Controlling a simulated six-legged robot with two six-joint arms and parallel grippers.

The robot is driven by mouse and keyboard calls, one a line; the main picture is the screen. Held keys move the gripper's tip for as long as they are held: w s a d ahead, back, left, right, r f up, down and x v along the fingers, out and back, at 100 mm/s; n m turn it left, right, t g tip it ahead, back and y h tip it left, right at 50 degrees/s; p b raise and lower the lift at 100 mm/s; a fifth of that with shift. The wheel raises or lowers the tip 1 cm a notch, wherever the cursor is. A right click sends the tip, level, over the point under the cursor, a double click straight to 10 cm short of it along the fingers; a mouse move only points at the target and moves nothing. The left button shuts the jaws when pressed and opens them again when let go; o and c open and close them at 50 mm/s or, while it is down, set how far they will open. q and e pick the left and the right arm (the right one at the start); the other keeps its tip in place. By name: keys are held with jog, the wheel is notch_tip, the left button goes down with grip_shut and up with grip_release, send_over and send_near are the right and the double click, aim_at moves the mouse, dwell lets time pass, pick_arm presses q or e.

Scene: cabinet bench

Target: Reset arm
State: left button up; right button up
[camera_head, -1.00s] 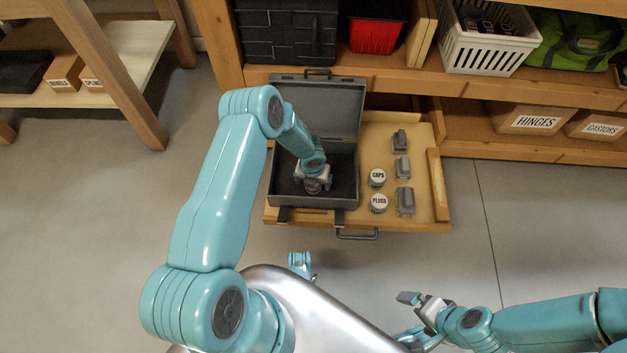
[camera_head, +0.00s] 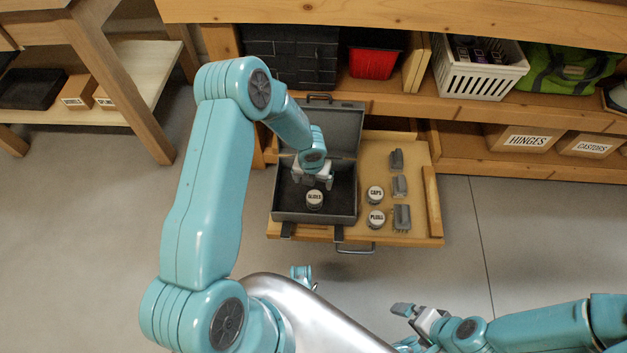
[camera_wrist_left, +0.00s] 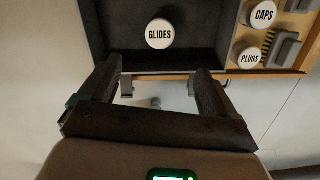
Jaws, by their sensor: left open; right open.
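My left gripper (camera_head: 312,183) is open above the open dark grey case (camera_head: 345,207), and its arm comes in from the left. A round tin labelled GLIDES (camera_head: 314,199) sits inside the case, apart from the fingers. In the left wrist view the GLIDES tin (camera_wrist_left: 160,33) lies beyond the open, empty fingers (camera_wrist_left: 155,80). My right gripper (camera_head: 415,313) is open and empty at the lower right, over the floor.
The case rests on a pulled-out wooden drawer (camera_head: 405,237). Beside it are the CAPS tin (camera_head: 375,195), the PLUGS tin (camera_head: 377,220) and grey brush-like items (camera_head: 400,186). Shelves with a white basket (camera_head: 478,70) and a HINGES box (camera_head: 528,138) stand behind. Floor in front is clear.

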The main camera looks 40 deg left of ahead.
dwell(0.5)
pick_arm(q)
jog(key=s+d+r+n+g+h, duration=0.1)
jog(key=s+d+n+h, duration=0.1)
jog(key=s+d+n, duration=1.15)
jog(key=s+d+r+n+h, duration=0.1)
jog(key=s+d+n+h, duration=0.35)
jog(key=n, duration=1.65)
notch_tip(320, 180, up, 26)
jog(key=s+y+p, duration=0.1)
jog(key=y+p, duration=0.1)
jog(key=p, duration=2.4)
jog(key=shift+r, duration=0.2)
jog(key=shift+m, duration=0.25)
